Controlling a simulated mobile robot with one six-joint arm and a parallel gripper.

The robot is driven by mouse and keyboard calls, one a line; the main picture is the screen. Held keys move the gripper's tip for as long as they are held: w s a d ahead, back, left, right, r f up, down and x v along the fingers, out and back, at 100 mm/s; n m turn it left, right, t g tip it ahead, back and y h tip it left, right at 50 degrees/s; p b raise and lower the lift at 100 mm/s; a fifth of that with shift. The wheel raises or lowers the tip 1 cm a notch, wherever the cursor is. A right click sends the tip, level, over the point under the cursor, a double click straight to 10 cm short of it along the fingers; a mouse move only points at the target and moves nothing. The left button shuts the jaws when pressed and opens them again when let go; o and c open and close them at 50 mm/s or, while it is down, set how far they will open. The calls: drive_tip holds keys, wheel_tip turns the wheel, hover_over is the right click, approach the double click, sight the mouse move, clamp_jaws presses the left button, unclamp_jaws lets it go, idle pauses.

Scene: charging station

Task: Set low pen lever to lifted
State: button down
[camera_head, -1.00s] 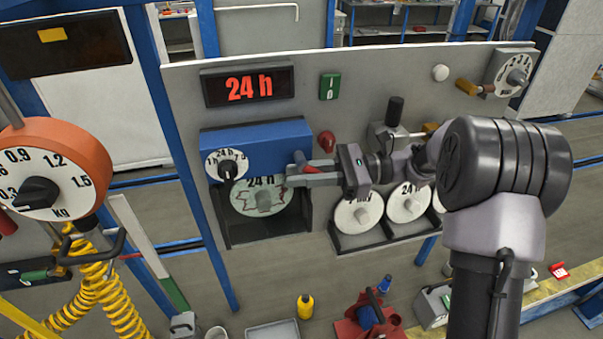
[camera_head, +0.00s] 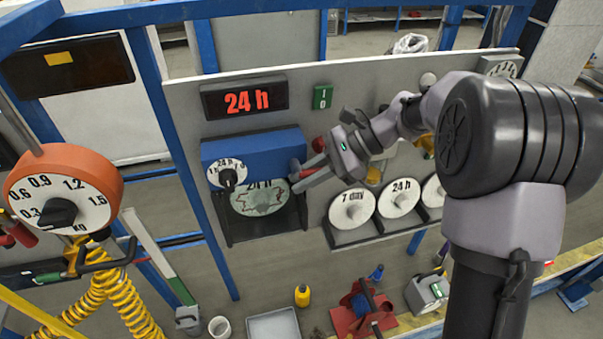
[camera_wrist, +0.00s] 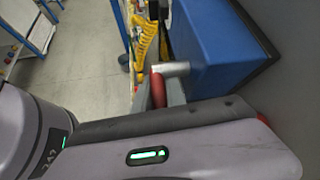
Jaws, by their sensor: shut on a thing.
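The low pen lever, with a red grip (camera_wrist: 157,88) and a grey metal pin, is at the side of the blue recorder housing in the wrist view. The blue recorder (camera_head: 262,148) stands on the panel in the head view, with a 24 h chart disc (camera_head: 258,199) below it. My gripper (camera_head: 303,178) reaches the recorder's right side and is shut on the lever. The fingers hide much of the lever in the head view, and its exact angle is hard to tell.
A red 24 h display (camera_head: 245,100) and a green switch (camera_head: 322,97) are above. Chart discs (camera_head: 352,209) sit in a rack to the right, below my arm. An orange dial scale (camera_head: 62,190) hangs at the left. The panel left of the recorder is clear.

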drive_tip(key=shift+h, duration=0.5)
drive_tip(key=c, duration=1.6)
unclamp_jaws()
drive_tip(key=shift+c, duration=0.2)
drive_tip(key=shift+d, duration=0.1)
drive_tip(key=p+v, duration=0.2)
drive_tip(key=v, duration=1.5)
drive_tip(key=shift+d+r+p, duration=0.15)
drive_tip(key=shift+r+p, duration=0.05)
drive_tip(key=shift+p, duration=0.2)
drive_tip(key=shift+s, duration=0.1)
